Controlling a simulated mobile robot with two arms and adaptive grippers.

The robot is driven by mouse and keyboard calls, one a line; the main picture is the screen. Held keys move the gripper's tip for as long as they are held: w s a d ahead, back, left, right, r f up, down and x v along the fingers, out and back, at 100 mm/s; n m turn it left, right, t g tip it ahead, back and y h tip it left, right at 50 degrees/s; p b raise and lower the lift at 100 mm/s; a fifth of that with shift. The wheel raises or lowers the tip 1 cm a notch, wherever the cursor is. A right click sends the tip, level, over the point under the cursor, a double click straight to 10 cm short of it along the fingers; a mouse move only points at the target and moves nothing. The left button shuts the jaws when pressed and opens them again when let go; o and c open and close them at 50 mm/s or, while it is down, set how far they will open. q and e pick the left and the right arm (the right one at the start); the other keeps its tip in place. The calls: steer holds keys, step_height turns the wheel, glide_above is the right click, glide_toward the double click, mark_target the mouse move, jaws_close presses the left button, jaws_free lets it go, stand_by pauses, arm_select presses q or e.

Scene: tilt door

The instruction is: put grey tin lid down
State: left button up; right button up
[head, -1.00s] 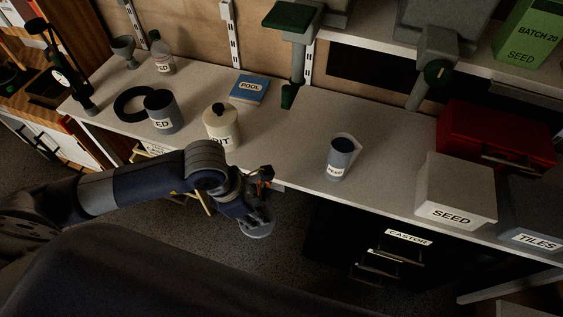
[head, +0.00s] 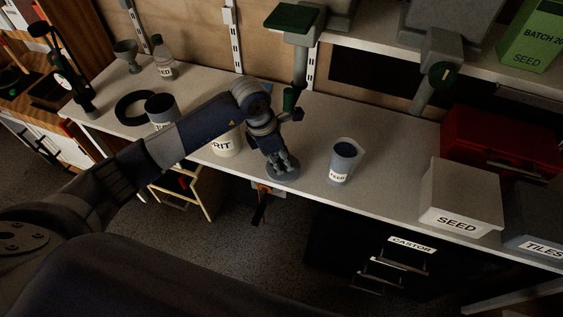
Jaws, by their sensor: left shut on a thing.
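The grey tin lid (head: 283,177) is a flat round disc held under my left gripper (head: 281,163), whose fingers are shut on it and point down. The lid is over the front part of the pale worktop (head: 308,138), between the cream GRIT jar (head: 228,145) and a grey tin (head: 345,163). I cannot tell whether the lid touches the worktop. That grey tin is open at the top, with a partly legible label. Another grey tin (head: 160,106) at the left is partly hidden by my left arm. My right gripper is not in view.
A green-topped post (head: 300,66) rises behind my gripper. A SEED box (head: 458,197) and red case (head: 497,147) fill the right. Worktop behind the right tin is clear.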

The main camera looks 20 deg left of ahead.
arm_select(q)
steer(key=shift+w+f+b, duration=0.3)
steer(key=shift+f+b, duration=0.1)
steer(key=shift+f, duration=0.5)
steer(key=shift+r, duration=0.1)
steer(key=shift+s, duration=0.1)
steer(key=o, duration=0.9)
steer(key=shift+o, duration=0.2)
